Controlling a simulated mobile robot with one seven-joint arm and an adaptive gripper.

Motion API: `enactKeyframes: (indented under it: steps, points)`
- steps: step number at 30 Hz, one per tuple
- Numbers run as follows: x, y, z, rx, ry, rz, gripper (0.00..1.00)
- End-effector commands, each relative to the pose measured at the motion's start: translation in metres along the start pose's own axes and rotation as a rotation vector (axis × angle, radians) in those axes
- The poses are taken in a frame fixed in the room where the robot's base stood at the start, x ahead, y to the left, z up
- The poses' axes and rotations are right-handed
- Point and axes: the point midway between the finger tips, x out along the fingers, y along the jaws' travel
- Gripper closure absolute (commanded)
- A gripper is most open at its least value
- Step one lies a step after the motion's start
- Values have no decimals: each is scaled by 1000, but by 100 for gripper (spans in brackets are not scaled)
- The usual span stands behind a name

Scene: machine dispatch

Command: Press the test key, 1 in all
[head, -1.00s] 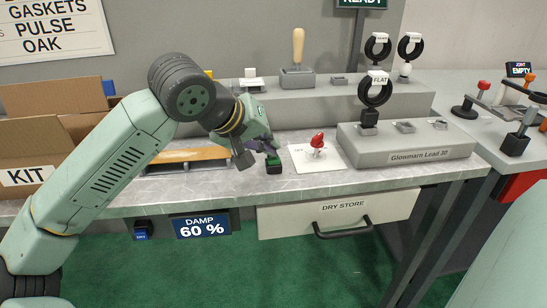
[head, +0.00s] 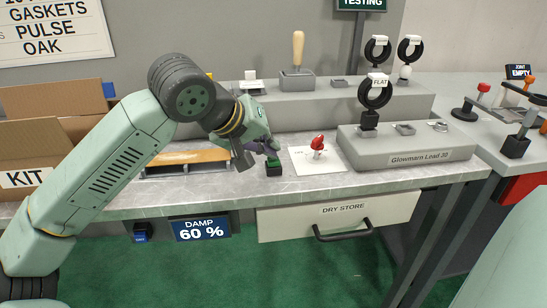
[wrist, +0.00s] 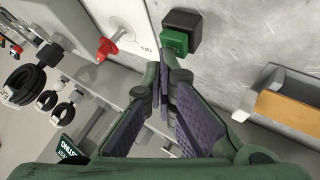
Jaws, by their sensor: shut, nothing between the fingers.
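The test key is likely the green button (head: 274,162) on a black block (head: 274,171) near the bench's front edge. In the wrist view the green button (wrist: 174,41) on its black block (wrist: 184,23) lies just beyond the fingertips. My gripper (head: 270,148) is shut and empty, just above the green button, with a small gap seeming to show between them. The closed fingers (wrist: 164,60) point at the button in the wrist view. A dark green sign (head: 361,4) at the top reads "TESTING".
A red knob (head: 318,142) stands on a white card (head: 300,165) right of the key. The grey "Glowmarn Load 30" block (head: 430,154) is further right. A wooden-topped piece (head: 185,157) lies left. A blue button (head: 141,233) is under the bench edge.

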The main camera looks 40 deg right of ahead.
Motion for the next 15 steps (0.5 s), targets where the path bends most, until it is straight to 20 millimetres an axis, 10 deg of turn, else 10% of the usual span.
enactKeyframes:
  steps: [15]
  points:
    - [-9, 6, -6, 0, 2, 0, 100]
